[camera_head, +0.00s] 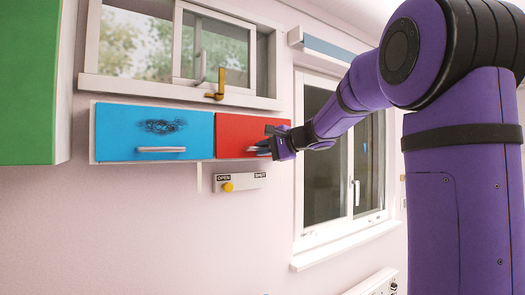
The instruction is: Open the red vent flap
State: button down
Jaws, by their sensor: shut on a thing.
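The red vent flap (238,132) is on the wall below the small window, to the right of a blue flap. It looks closed, lying flush with the blue one. My gripper (268,146) is at the flap's lower right, at the end of my purple arm. It is shut on the flap's handle (256,149), which is mostly hidden behind the fingers. The right edge of the flap is partly covered by my gripper.
The blue flap (112,128) has a pale handle and a dark scribble. Below is a small panel (248,182) marked OPEN and SHUT with a yellow knob (228,187). A green cabinet (28,85) is at left, a tall window (325,180) at right.

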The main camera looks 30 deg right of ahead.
jog(key=s+r+g, duration=0.1)
jog(key=s+g, duration=0.1)
jog(key=s+r+m+g+h, duration=0.1)
jog(key=s+r+g, duration=0.1)
jog(key=shift+g, duration=0.4)
jog(key=shift+s+d+r+m+g+h, duration=0.1)
jog(key=shift+s+r+m+g, duration=0.1)
jog(key=shift+s+r+g, duration=0.35)
jog(key=shift+s+a+r+m+g+h, duration=0.1)
jog(key=shift+s+r+m+g, duration=0.1)
jog(key=shift+r+g, duration=0.5)
jog(key=shift+s+d+r+m+g+h, duration=0.15)
jog(key=shift+s+r+g, duration=0.25)
jog(key=shift+r, duration=0.45)
jog(key=c, duration=1.4)
grip_release()
